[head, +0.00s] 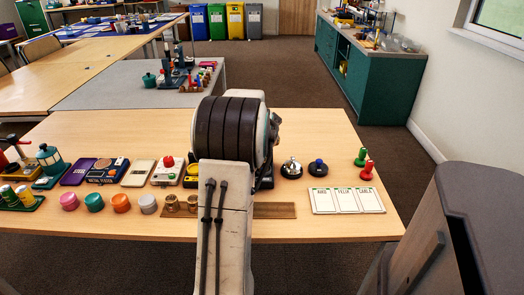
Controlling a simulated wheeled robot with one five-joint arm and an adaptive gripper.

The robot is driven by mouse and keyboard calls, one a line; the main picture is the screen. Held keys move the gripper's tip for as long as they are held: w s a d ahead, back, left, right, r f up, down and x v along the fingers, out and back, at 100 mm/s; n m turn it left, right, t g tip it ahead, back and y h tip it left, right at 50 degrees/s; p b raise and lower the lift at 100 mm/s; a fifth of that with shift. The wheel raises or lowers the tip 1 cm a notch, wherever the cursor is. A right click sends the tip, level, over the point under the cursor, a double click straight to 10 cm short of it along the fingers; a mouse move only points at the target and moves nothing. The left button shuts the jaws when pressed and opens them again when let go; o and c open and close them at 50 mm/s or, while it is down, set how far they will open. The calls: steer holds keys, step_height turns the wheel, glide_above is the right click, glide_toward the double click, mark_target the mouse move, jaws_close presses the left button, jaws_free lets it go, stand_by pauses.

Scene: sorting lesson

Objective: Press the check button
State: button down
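Two button-like things stand on the near wooden table (330,232). One is a round black base with a blue knob (318,166), right of my arm and beside a silver bell (291,168). The other is a pale box with a red dome (168,163), left of my arm. I see no readable label saying which is the check button. My arm reaches forward over the middle of the table, between the two. Its thick dark-banded part hides the table behind it. My gripper is hidden behind the arm, so its fingers do not show.
Coloured discs (121,203), brass weights (172,203) and a dark flat box (105,171) lie left. A grey table (120,93) and a teal cabinet (385,93) are beyond.

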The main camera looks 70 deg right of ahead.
steer(key=shift+f+b, duration=0.4)
steer(key=shift+f, duration=0.05)
stand_by(0.3)
stand_by(0.4)
steer(key=shift+r+p, duration=0.6)
steer(key=shift+r, duration=0.3)
steer(key=shift+r, duration=0.15)
steer(key=shift+r+p, duration=1.8)
steer(key=shift+r, duration=0.6)
